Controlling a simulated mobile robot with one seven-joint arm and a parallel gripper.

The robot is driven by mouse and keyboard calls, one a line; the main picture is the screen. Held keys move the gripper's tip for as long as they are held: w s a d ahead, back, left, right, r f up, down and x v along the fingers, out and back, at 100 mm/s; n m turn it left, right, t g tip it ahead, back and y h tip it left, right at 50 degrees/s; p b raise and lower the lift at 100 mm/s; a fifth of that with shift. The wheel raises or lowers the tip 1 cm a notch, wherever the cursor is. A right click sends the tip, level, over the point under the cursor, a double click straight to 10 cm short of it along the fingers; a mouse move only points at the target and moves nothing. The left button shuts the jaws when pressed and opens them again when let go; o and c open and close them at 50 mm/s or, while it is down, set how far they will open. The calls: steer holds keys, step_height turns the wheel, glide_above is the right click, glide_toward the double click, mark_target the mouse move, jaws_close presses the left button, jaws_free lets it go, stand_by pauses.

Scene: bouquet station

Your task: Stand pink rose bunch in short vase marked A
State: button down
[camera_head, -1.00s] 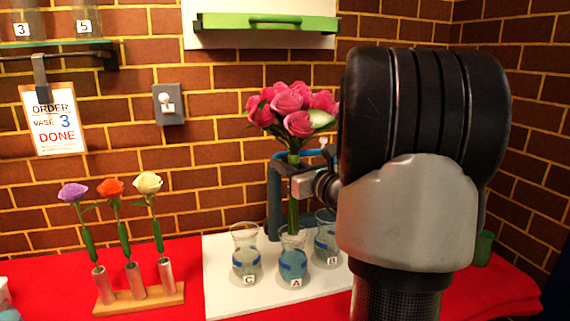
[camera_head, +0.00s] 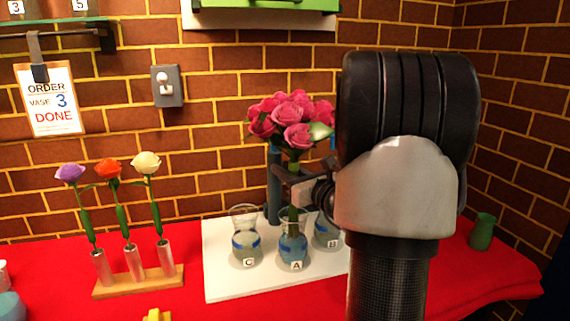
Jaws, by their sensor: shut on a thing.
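The pink rose bunch (camera_head: 292,118) is upright, its heads above the vases and its green stems going down into the mouth of the short glass vase marked A (camera_head: 292,249). Whether the stem ends touch the vase bottom cannot be told. My gripper (camera_head: 294,190) is shut on the stems just above the rim of vase A. My dark and silver arm covers the area right of the bunch and part of the gripper.
Vase C (camera_head: 246,246) stands close on the left and vase B (camera_head: 327,232) behind on the right, all on a white board (camera_head: 222,282). A wooden stand (camera_head: 140,283) with single roses is at left. A green cup (camera_head: 482,232) is at right. A switch (camera_head: 167,86) and an order card (camera_head: 50,101) are on the wall.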

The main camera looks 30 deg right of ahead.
steer(key=shift+f, duration=3.5)
steer(key=c, duration=1.5)
jaws_free()
steer(key=s, duration=0.5)
steer(key=s+p, duration=0.1)
steer(key=s, duration=0.5)
steer(key=s+d+p, duration=0.1)
steer(key=s, duration=0.5)
steer(key=shift+s, duration=0.25)
